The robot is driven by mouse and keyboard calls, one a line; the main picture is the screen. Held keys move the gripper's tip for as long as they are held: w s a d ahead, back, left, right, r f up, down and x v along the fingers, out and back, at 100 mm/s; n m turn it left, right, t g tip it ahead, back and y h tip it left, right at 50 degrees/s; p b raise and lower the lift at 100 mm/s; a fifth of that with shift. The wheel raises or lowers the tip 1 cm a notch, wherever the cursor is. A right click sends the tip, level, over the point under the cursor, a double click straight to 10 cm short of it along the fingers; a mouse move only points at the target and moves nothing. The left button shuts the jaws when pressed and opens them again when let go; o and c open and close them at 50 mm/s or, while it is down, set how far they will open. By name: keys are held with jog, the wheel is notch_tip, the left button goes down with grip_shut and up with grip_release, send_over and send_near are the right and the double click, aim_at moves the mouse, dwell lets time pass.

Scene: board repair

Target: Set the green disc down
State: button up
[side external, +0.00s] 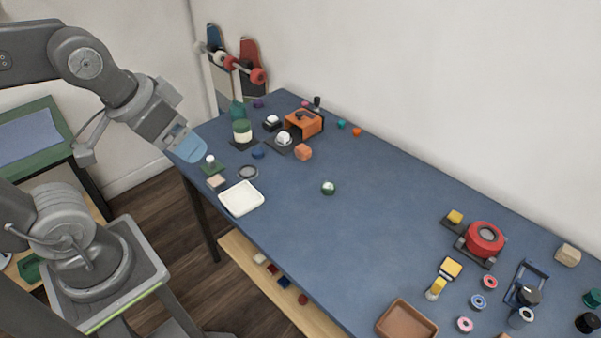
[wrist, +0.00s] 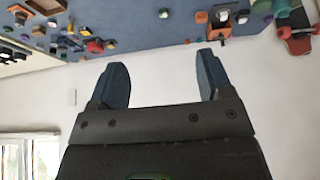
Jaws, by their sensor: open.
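A small round green-and-white piece (side external: 328,187) lies alone on the middle of the blue table (side external: 330,235). A dark green round piece (side external: 593,297) sits at the right edge of the side view. I cannot tell for certain which of these is the green disc. My gripper (side external: 190,148) is above the table's left end, far from both. In the wrist view my gripper (wrist: 161,75) is open, its two blue fingers well apart. Nothing is between them.
A white tray (side external: 242,198) lies near the table's left front. A green-lidded jar (side external: 242,132) and an orange block-shaped tool (side external: 304,122) stand behind it. A red round device (side external: 485,239) and a brown tray (side external: 406,320) are at the right. The table's middle is mostly clear.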

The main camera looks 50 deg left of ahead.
jog(key=shift+w, duration=0.1)
jog(key=n+g, duration=0.6)
jog(key=n, duration=0.9)
send_over(329, 187)
notch_tip(329, 187, down, 20)
notch_tip(329, 187, down, 15)
jog(key=shift+r, duration=0.2)
jog(key=shift+c, duration=0.4)
jog(key=c, duration=1)
